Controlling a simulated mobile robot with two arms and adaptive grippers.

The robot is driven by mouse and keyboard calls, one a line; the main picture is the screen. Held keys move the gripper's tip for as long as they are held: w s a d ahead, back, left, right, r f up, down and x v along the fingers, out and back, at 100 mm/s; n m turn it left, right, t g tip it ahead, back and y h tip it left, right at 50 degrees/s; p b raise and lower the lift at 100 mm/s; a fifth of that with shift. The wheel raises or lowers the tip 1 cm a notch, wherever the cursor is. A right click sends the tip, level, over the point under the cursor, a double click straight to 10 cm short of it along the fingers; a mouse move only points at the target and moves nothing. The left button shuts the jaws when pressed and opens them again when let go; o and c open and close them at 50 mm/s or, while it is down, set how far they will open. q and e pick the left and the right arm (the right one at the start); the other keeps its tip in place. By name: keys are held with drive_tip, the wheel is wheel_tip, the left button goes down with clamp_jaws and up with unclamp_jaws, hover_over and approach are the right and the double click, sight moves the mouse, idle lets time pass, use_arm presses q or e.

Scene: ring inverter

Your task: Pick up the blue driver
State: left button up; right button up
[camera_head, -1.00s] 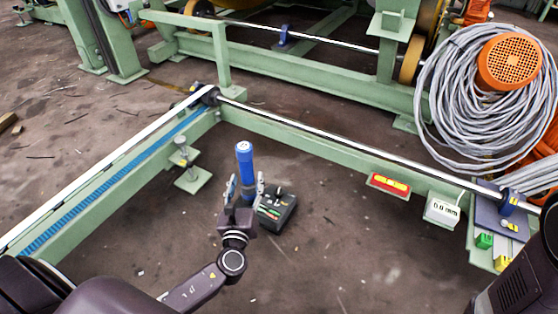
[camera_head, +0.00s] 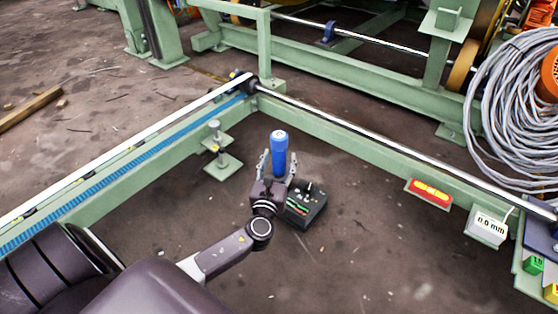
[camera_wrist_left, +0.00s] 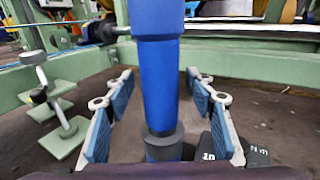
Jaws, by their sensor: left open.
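The blue driver (camera_head: 279,150) stands upright in the head view, a blue cylinder with a pale top. In the left wrist view the driver (camera_wrist_left: 158,80) fills the middle, with a dark grey collar near its lower end. My left gripper (camera_head: 277,168) is open, with one finger on each side of the driver. In the left wrist view its blue-padded fingers (camera_wrist_left: 158,112) stand apart from the driver, with a gap on both sides. The driver's lower end is hidden by my gripper. My right gripper does not show.
A black box (camera_head: 306,208) with coloured marks sits just right of my left gripper. A green frame with rails (camera_head: 340,134) surrounds the floor area behind and left. A green post on a plate (camera_head: 222,165) stands left. Grey cable (camera_head: 510,110) lies coiled at right. Front floor is clear.

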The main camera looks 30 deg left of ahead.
use_arm(q)
drive_tip(key=c, duration=1.2)
drive_tip(key=shift+r, duration=0.15)
clamp_jaws()
drive_tip(key=shift+r, duration=0.15)
